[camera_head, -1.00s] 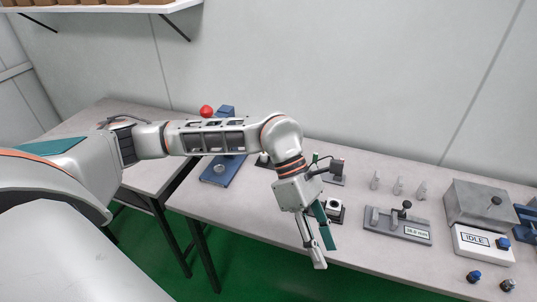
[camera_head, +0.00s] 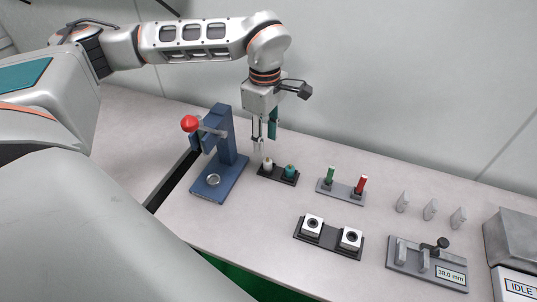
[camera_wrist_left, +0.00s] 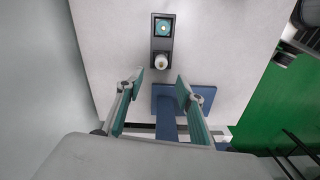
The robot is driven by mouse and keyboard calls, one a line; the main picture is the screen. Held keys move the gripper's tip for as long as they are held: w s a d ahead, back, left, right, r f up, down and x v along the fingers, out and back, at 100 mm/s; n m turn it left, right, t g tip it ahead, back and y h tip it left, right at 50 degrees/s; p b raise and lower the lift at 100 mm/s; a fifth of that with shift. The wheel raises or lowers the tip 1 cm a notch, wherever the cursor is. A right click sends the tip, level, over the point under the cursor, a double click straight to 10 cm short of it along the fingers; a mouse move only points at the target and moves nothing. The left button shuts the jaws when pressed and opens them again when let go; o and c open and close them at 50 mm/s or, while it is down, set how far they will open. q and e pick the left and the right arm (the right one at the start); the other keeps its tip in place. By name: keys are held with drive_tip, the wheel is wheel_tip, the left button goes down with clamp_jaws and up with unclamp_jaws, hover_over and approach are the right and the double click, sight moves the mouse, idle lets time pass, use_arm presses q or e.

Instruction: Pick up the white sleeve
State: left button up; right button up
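The white sleeve (camera_head: 268,165) stands upright at the left end of a small dark holder (camera_head: 279,176). A teal sleeve (camera_head: 290,171) stands at the holder's other end. In the left wrist view the white sleeve (camera_wrist_left: 160,61) is just ahead of the fingertips, and the teal one (camera_wrist_left: 163,27) is farther off. My left gripper (camera_head: 265,140) points down above the white sleeve. The left wrist view shows its two fingers (camera_wrist_left: 159,88) spread apart with nothing between them. My right gripper is in neither view.
A blue press (camera_head: 228,160) with a red knob stands just left of the holder. A grey stand with green and red pieces (camera_head: 341,190) is to the right. A tray with two white blocks (camera_head: 330,237) and a gauge (camera_head: 427,263) are nearer the front.

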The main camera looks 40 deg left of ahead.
sight(267, 161)
use_arm(q)
drive_tip(key=shift+s+f, duration=0.1)
drive_tip(key=shift+f, duration=0.85)
drive_tip(key=shift+d+f+b, duration=0.1)
drive_tip(key=shift+f+b, duration=0.2)
drive_tip(key=shift+f, duration=0.3)
drive_tip(key=f+b, duration=0.1)
drive_tip(key=f, duration=0.3)
drive_tip(key=shift+d+f, duration=0.15)
drive_tip(key=shift+d, duration=0.05)
drive_tip(key=shift+f, duration=0.25)
drive_tip(key=shift+r, duration=0.1)
drive_tip(key=c, duration=0.9)
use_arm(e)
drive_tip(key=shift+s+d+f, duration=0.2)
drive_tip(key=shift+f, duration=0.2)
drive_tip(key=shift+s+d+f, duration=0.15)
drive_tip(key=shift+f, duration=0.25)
